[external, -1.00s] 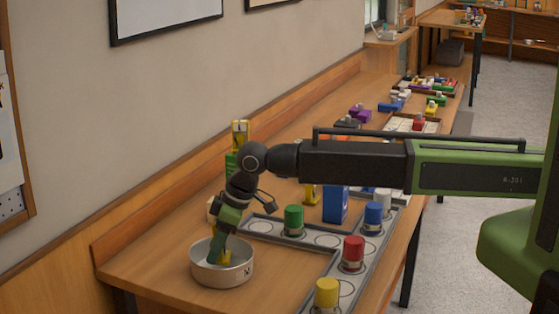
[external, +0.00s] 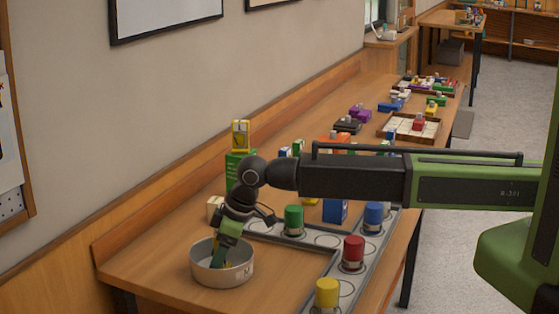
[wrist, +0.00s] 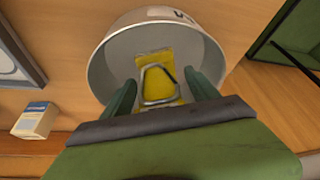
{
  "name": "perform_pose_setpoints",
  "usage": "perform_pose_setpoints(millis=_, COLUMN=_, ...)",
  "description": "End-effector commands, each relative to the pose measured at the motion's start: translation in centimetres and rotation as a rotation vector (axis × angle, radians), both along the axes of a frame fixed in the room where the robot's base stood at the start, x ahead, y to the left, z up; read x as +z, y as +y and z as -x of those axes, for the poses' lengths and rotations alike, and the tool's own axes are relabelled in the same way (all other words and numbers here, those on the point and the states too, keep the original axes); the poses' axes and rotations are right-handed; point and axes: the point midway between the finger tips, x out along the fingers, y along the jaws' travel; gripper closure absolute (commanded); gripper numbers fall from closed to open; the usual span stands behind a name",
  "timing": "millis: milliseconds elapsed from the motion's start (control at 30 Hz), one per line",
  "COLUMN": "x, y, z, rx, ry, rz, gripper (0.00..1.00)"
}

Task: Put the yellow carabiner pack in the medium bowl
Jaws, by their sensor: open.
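The medium bowl (external: 237,272) is a round metal bowl marked with an M, standing near the front left of the table; it also shows in the wrist view (wrist: 110,48). The yellow carabiner pack (wrist: 158,80) lies inside the bowl, with a grey carabiner on its face. In the external view the bowl wall and my gripper mostly hide the pack. My gripper (external: 218,264) points down into the bowl. In the wrist view its two green fingers (wrist: 163,92) are open, one on each side of the pack, with gaps between.
A grey tray (external: 262,236) with round slots holds green (external: 293,218), red (external: 353,249), blue (external: 373,213) and yellow (external: 327,292) capped cylinders right of the bowl. A green box (external: 238,168) with a yellow pack (external: 240,135) on top stands behind my wrist. Table left of the bowl is clear.

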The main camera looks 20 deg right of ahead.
Motion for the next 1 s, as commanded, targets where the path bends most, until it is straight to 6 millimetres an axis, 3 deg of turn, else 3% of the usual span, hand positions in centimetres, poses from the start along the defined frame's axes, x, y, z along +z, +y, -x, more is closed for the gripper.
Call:
perform_pose_setpoints(millis=267, x=3.0, y=-0.8, z=0.4, rx=0.0, ry=0.0, rz=0.0, gripper=0.31)
perform_pose_setpoints(millis=633, x=10.8, y=-3.8, z=1.6, rx=0.0, ry=0.0, rz=0.0, gripper=0.31)
perform_pose_setpoints(millis=767, x=11.6, y=-4.2, z=1.8, rx=0.0, ry=0.0, rz=0.0, gripper=0.31)
perform_pose_setpoints(millis=1000, x=11.4, y=-4.3, z=1.8, rx=0.0, ry=0.0, rz=0.0, gripper=0.31)
